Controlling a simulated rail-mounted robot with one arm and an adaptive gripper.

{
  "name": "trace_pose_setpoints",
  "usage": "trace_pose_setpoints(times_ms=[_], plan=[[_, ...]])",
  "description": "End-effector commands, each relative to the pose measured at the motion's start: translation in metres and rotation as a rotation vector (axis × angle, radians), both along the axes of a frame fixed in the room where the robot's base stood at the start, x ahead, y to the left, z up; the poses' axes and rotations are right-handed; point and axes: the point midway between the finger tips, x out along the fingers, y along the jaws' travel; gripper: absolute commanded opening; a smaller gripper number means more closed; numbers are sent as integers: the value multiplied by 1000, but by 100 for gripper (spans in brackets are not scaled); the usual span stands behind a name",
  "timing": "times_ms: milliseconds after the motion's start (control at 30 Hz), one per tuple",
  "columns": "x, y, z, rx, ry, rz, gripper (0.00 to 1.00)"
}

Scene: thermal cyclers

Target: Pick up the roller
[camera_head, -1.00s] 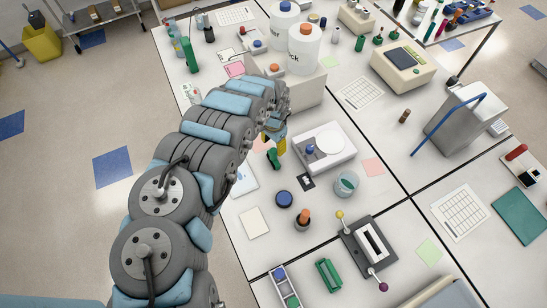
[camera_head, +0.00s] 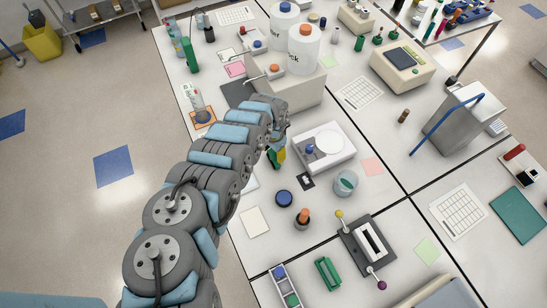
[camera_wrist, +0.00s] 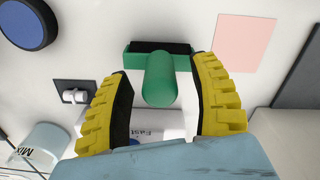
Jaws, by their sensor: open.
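The roller (camera_wrist: 161,80) is green, with a thick rounded handle and a wider dark-topped head behind it. In the wrist view its handle points toward me and lies between the two yellow fingers of my gripper (camera_wrist: 165,100). The fingers are open, with a visible gap on each side of the handle. In the head view my gripper (camera_head: 280,155) is low over the bench, left of the white scale, and the roller is mostly hidden by it.
A white scale (camera_head: 325,148), a beaker (camera_head: 346,183) and a blue disc (camera_head: 284,198) stand close by. In the wrist view a pink note (camera_wrist: 245,43) lies right of the roller. A beige unit (camera_head: 290,88) bearing large bottles stands behind my arm.

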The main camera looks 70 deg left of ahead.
Motion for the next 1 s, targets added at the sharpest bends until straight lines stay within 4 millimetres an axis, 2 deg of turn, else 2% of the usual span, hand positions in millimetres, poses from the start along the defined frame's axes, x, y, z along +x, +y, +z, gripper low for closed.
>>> trace_pose_setpoints(times_ms=[133, 167, 367, 767, 1000], plan=[[0, 0, 0, 0, 0, 0, 62], [0, 0, 0, 0, 0, 0, 59], [0, 0, 0, 0, 0, 0, 1], [0, 0, 2, 0, 0, 0, 0], [1, -1, 22, 0, 1, -3, 0]])
